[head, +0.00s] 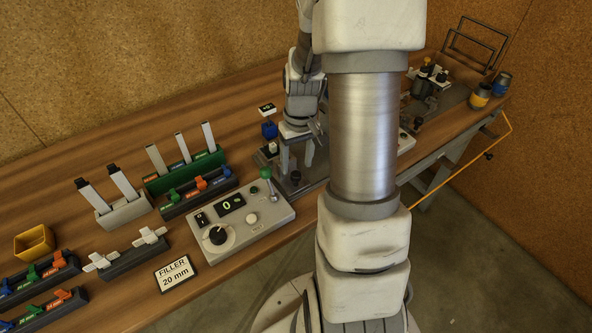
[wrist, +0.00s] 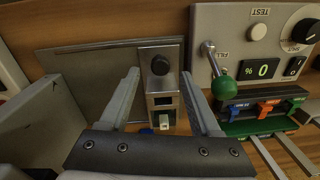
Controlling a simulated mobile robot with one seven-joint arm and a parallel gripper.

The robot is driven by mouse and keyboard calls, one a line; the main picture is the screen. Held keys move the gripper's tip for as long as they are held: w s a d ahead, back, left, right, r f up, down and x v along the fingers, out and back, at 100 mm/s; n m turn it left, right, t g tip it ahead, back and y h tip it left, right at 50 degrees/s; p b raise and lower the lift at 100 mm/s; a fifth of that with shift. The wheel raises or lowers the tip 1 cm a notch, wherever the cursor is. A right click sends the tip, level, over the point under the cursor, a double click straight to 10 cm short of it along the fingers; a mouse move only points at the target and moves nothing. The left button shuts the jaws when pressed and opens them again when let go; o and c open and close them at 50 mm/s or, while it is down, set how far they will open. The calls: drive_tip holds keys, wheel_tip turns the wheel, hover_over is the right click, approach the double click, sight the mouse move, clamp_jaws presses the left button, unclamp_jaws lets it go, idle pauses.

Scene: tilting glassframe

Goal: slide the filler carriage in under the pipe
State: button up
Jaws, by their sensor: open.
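The filler carriage appears to be the narrow metal slide (wrist: 158,88) with a round black knob (wrist: 161,65) on its top, lying along a grey base plate (wrist: 100,62). The knob also shows in the head view (head: 296,177). My gripper (wrist: 158,75) is open, with its fingers pointing down on either side of the slide in the wrist view. The knob lies between the fingertips with a gap on both sides. In the head view my gripper (head: 296,168) is above the base. I cannot make out the pipe; my arm hides part of the bench.
A control box (head: 232,220) with a green-knobbed lever (head: 266,173) stands close beside the slide. A card (head: 175,274) reads "FILLER 20 mm". Racks of tools (head: 185,170) and a yellow bin (head: 34,242) lie left.

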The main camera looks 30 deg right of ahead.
sight(296, 173)
drive_tip(key=shift+a+f, duration=0.1)
drive_tip(key=shift+f, duration=1.6)
clamp_jaws()
drive_tip(key=shift+r, duration=0.1)
